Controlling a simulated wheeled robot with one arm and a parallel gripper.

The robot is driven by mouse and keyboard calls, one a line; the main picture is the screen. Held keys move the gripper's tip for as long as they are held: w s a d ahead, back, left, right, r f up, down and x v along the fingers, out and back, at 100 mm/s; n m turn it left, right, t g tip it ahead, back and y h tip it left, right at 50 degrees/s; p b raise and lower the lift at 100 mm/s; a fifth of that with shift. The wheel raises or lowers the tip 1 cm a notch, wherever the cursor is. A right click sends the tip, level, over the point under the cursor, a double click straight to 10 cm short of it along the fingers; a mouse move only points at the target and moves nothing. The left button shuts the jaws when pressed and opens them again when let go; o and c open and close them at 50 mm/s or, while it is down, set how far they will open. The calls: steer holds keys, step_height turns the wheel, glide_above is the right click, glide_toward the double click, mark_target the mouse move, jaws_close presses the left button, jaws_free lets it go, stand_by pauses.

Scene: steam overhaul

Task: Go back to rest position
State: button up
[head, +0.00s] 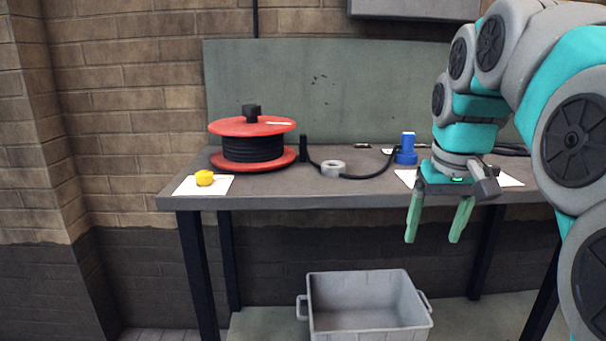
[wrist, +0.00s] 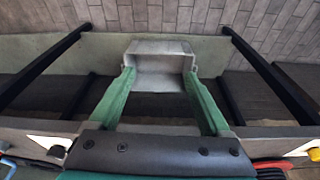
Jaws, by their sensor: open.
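My gripper (head: 433,238) is open with its two green fingers pointing down, in front of the table's front edge at the right in the head view. Nothing is between the fingers. In the wrist view my gripper (wrist: 158,92) shows both fingers spread apart, with the grey crate (wrist: 160,47) beyond them on the floor level. My arm reaches in from the right side of the head view.
The table (head: 270,192) holds a red cable reel (head: 252,126), a yellow piece (head: 204,178) on a white sheet (head: 222,188), a grey tape-like ring (head: 333,168) and a blue fitting (head: 406,150). The empty-looking grey crate (head: 368,318) stands below.

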steer(key=s+a+f+g, duration=0.2)
steer(key=s+a+f, duration=0.1)
steer(key=s+f, duration=0.9)
steer(key=s+a+f+g, duration=0.2)
steer(key=s+a+f, duration=0.1)
steer(key=s+f, duration=0.9)
steer(key=s, duration=0.2)
steer(key=shift+s+a+f, duration=0.2)
steer(key=shift+s+a, duration=0.1)
steer(key=shift+a, duration=0.05)
